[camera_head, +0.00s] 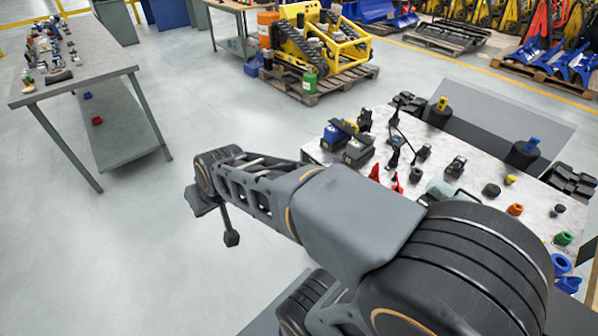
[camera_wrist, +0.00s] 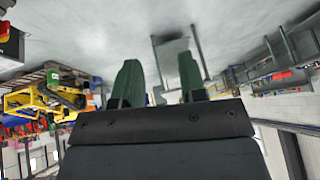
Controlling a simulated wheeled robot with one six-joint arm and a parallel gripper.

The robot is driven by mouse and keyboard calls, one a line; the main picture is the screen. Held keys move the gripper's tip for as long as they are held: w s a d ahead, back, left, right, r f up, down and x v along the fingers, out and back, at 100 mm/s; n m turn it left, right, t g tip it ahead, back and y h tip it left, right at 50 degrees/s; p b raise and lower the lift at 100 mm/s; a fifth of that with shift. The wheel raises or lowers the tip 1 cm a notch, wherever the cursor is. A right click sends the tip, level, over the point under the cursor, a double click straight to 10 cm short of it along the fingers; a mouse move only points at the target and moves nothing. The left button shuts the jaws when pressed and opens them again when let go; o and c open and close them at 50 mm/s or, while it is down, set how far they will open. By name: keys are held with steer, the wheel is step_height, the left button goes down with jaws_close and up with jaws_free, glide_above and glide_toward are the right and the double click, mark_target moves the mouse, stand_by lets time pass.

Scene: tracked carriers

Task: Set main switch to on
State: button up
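No part in view can be made out for certain as the main switch, and no on or off marking is readable. A yellow tracked carrier (camera_head: 318,45) stands on a wooden pallet at the back in the head view; it also shows upside down at the left of the wrist view (camera_wrist: 40,102). My gripper (camera_wrist: 158,78) shows two green fingers spread apart with nothing between them. In the head view my arm reaches left over open floor, and the fingers cannot be made out clearly there. The gripper is well away from the carrier.
A bench (camera_head: 465,150) with small parts stands close on the right, partly behind my arm. It holds blue blocks, red clips, and black cylinders with a yellow tab (camera_head: 441,103) and a blue tab (camera_head: 533,144). Another cluttered bench (camera_head: 105,52) is at left. Floor between is clear.

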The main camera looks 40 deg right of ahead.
steer(key=w+d+f+m+t+b, duration=0.1)
steer(key=w+f+m+t+b, duration=0.1)
steer(key=w, duration=0.4)
steer(key=w+d+f+m+t+b, duration=0.1)
steer(key=w+d+f+t+b, duration=0.15)
steer(key=w, duration=0.35)
steer(key=w+d+f+m+h+b, duration=0.4)
steer(key=w+d+f+m+h, duration=0.4)
steer(key=d, duration=0.4)
steer(key=s+d+f+m+g+h+b, duration=0.3)
steer(key=s+d+f+g+h, duration=0.1)
steer(key=d+f+g+h, duration=0.25)
steer(key=s+d+f+m+g+h+b, duration=0.35)
steer(key=s+d+f+g+h, duration=0.2)
steer(key=f, duration=0.25)
steer(key=shift+m+t+y, duration=0.25)
steer(key=shift+y, duration=0.15)
steer(key=shift+s+d, duration=0.15)
steer(key=shift+d, duration=3.35)
steer(key=shift+s+d, duration=0.1)
steer(key=shift+d, duration=3.35)
jaws_close()
